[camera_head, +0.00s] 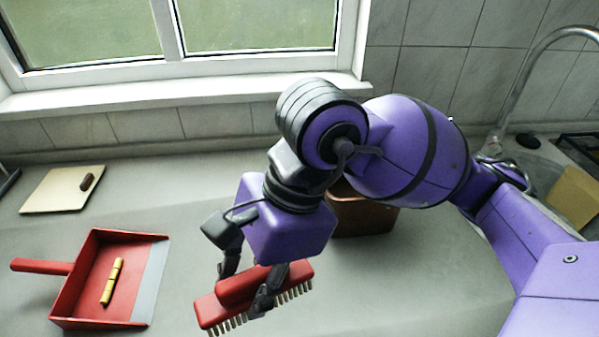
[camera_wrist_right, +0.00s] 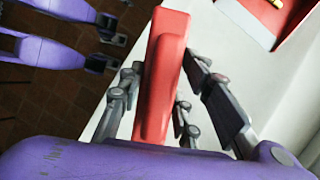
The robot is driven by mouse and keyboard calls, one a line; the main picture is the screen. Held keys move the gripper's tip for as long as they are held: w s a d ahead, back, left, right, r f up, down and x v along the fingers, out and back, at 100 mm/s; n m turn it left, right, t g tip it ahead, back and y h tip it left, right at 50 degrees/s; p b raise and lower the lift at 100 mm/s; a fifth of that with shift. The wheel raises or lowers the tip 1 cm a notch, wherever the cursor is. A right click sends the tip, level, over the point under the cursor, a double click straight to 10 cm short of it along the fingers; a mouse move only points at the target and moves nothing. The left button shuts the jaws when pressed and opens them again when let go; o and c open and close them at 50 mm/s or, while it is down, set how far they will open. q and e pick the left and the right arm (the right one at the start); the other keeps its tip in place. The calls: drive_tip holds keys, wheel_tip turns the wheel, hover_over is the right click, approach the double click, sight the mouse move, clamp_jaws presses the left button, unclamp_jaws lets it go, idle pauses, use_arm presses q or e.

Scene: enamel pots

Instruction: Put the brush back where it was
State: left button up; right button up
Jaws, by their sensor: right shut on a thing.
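The brush (camera_head: 214,308) has a red body and handle with pale bristles pointing down. In the head view it is at the lower middle, right of the red dustpan (camera_head: 83,279). My right gripper (camera_head: 248,281) is shut on the brush, with fingers on both sides of its red handle. The right wrist view also shows the brush (camera_wrist_right: 165,60) between the fingers of the right gripper (camera_wrist_right: 166,92). I cannot tell whether the bristles touch the counter. My left gripper is not in view.
Yellowish sticks (camera_head: 112,281) lie in the dustpan. A cutting board (camera_head: 60,190) with a small brown item (camera_head: 87,182) lies behind it. A brown pot (camera_head: 362,216) stands behind my right arm. A sink and faucet (camera_head: 520,85) are at right. The counter right of the brush is clear.

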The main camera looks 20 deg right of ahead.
drive_tip(key=w+d+f, duration=0.3)
drive_tip(key=d+f, duration=0.1)
drive_tip(key=w+d+f, duration=0.3)
drive_tip(key=w, duration=0.1)
drive_tip(key=shift+d+f, duration=0.4)
drive_tip(key=shift+w+d+f, duration=0.1)
drive_tip(key=shift+d+f, duration=0.05)
drive_tip(key=shift+f, duration=0.8)
drive_tip(key=shift+w+d+f, duration=0.1)
drive_tip(key=shift+f, duration=0.85)
drive_tip(key=shift+f, duration=0.2)
drive_tip(key=o, duration=1.1)
drive_tip(key=shift+o, duration=0.2)
drive_tip(key=shift+r, duration=0.15)
